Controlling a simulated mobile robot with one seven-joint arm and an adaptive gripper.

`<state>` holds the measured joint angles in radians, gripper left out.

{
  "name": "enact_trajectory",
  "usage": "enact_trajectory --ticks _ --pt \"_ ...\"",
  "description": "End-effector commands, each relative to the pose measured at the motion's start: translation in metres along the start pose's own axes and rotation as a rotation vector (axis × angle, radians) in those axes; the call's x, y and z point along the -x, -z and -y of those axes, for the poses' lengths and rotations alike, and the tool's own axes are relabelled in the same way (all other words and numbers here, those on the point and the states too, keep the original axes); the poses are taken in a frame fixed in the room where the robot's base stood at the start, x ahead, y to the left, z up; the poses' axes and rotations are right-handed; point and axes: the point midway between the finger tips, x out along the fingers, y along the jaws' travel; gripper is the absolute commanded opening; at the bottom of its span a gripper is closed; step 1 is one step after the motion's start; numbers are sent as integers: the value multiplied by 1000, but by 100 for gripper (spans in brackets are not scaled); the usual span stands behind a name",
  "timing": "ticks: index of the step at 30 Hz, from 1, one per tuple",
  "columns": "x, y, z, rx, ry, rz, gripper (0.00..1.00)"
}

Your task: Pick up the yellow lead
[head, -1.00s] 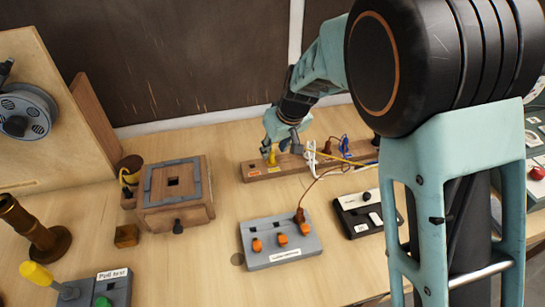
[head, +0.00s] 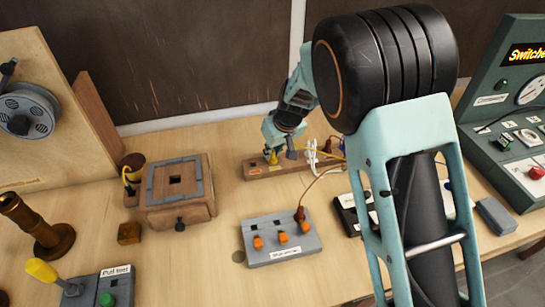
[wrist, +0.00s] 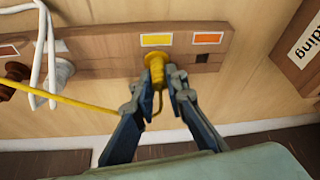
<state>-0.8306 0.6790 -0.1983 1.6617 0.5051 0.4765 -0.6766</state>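The yellow lead's ribbed plug (wrist: 156,68) stands in the wooden rail below a yellow label (wrist: 156,40). Its yellow cord (wrist: 75,108) runs off left in the wrist view. In the head view the plug (head: 271,157) is near the rail's left end. My gripper (wrist: 162,82) is at the plug, with a finger on either side of its lower part. The fingers look open; a gap shows between them, and firm contact on both sides does not show. In the head view my gripper (head: 281,152) is low over the rail.
The rail (wrist: 105,58) also holds a white cord (wrist: 42,55) and a dark red-brown plug (wrist: 14,72), left of the yellow plug. An orange label (wrist: 207,38) is to its right. A grey box with orange plugs (head: 281,240) and a wooden box (head: 178,205) stand nearer.

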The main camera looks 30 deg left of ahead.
Motion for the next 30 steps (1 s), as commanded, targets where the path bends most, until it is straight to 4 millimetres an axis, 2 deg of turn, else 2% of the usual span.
enact_trajectory --ticks 3,11,17,21,25,30 --pt "0 0 0 0 0 0 0" --pt "1 0 0 0 0 0 0" --pt "11 6 0 -1 0 -3 0" --pt "31 14 -1 0 -1 -5 0" --pt "53 5 4 -1 0 -4 0" --pt "93 -6 11 0 0 -6 0"
